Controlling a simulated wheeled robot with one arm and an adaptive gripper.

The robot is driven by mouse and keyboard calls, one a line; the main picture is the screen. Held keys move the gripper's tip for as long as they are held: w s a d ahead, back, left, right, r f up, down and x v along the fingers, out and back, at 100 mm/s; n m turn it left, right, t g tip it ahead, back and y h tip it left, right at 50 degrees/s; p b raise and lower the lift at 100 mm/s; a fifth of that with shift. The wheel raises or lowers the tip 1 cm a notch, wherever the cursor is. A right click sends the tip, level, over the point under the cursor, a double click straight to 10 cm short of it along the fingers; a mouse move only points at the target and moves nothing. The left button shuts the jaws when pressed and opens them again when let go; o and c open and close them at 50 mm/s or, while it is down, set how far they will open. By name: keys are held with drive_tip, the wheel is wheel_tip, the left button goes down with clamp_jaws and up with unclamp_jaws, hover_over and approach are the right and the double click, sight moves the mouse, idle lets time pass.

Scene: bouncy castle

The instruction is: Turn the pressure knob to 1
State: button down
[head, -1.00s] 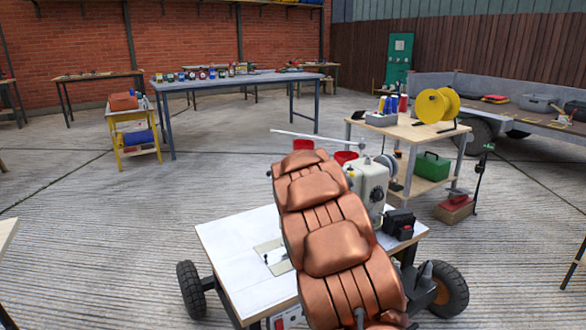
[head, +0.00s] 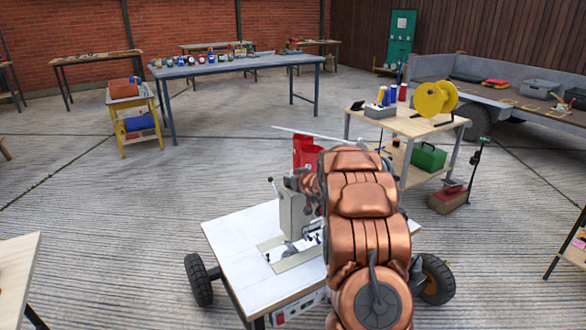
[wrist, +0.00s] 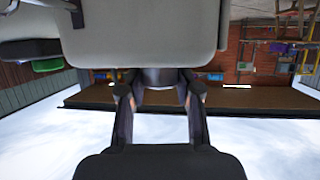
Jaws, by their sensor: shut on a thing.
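A pale sewing machine (head: 292,213) stands on a white-topped work table (head: 232,240), just left of my copper arm in the head view. In the wrist view the pale machine body (wrist: 140,30) fills the upper middle. A dark round knob (wrist: 160,78) sits at its lower edge. My gripper (wrist: 159,92) has one finger on each side of this knob and is shut on it. No number or scale on the knob can be read. In the head view my arm hides the gripper and the knob.
A red bin (head: 305,152) stands behind the sewing machine. A wooden bench (head: 415,125) with a yellow reel (head: 436,98) is beyond to the right. A yellow cart (head: 133,115) is at left. Concrete floor lies open on the left.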

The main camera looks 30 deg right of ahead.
drive_tip(key=shift+d+r+n+y+p, duration=0.15)
drive_tip(key=shift+n+y+p, duration=0.75)
drive_tip(key=shift+p, duration=2.45)
drive_tip(key=shift+r+n+y+p, duration=0.15)
drive_tip(key=shift+n+y+p, duration=0.7)
drive_tip(key=shift+p, duration=2.5)
drive_tip(key=n+y+p, duration=0.1)
drive_tip(key=y+p, duration=0.1)
drive_tip(key=p, duration=0.2)
drive_tip(key=shift+f+p, duration=0.15)
drive_tip(key=shift+p, duration=0.15)
drive_tip(key=shift+n+y+p, duration=0.25)
drive_tip(key=shift+n+p, duration=0.05)
drive_tip(key=shift+n, duration=0.05)
drive_tip(key=shift+n+y+p, duration=0.4)
drive_tip(key=shift+y+p, duration=0.05)
drive_tip(key=shift+y, duration=0.05)
drive_tip(key=shift+f+n+g+y, duration=0.2)
drive_tip(key=shift+n+g+y, duration=0.3)
drive_tip(key=shift+n+y, duration=0.15)
drive_tip(key=shift+n+g+y+b, duration=0.4)
drive_tip(key=shift+n+y+b, duration=0.25)
drive_tip(key=shift+y, duration=0.1)
drive_tip(key=shift+n+g+y+b, duration=0.7)
drive_tip(key=shift+n+y+b, duration=0.4)
drive_tip(key=shift+b, duration=0.7)
drive_tip(key=shift+r, duration=0.2)
